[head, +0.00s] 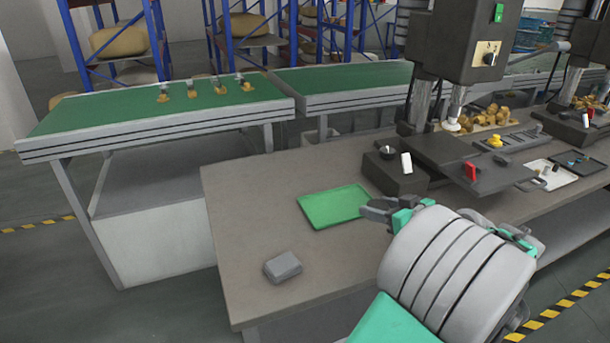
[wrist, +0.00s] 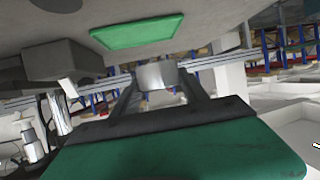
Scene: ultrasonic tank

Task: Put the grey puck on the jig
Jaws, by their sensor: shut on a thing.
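My gripper (wrist: 157,92) is shut on the grey puck (wrist: 156,75), a short smooth cylinder between its two fingertips in the wrist view. In the head view my gripper (head: 380,209) is beside the right edge of the green tray, partly hidden behind my own arm, and the puck cannot be made out there. No part is clearly identifiable as the jig. A dark block (head: 398,172) with a round top piece and a white switch stands beyond my gripper, in front of the press; I cannot tell whether it is the jig.
The green tray (head: 335,206) lies empty on the brown table (head: 245,195); it also shows in the wrist view (wrist: 138,33). A small grey box (head: 283,267) sits near the front edge. A press (head: 465,40) stands behind. The table's left part is mostly clear.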

